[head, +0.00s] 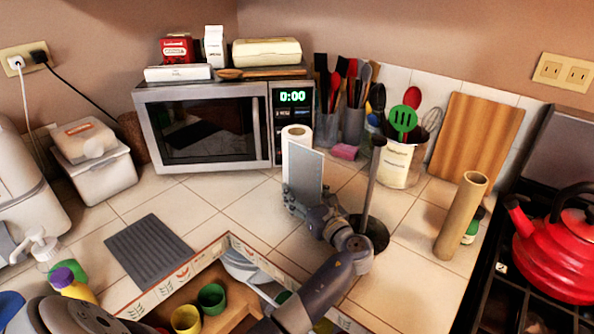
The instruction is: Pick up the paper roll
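A white paper roll (297,137) stands upright on the tiled counter, in front of the microwave's right side. A flat grey plate-like shape (307,174) covers much of its lower part; I cannot tell what it belongs to.
The microwave (205,127) stands behind. A dark stand with an upright rod (371,190) is right of my wrist. A brown tube (462,215), a utensil pot (397,165) and a red kettle (560,250) are further right.

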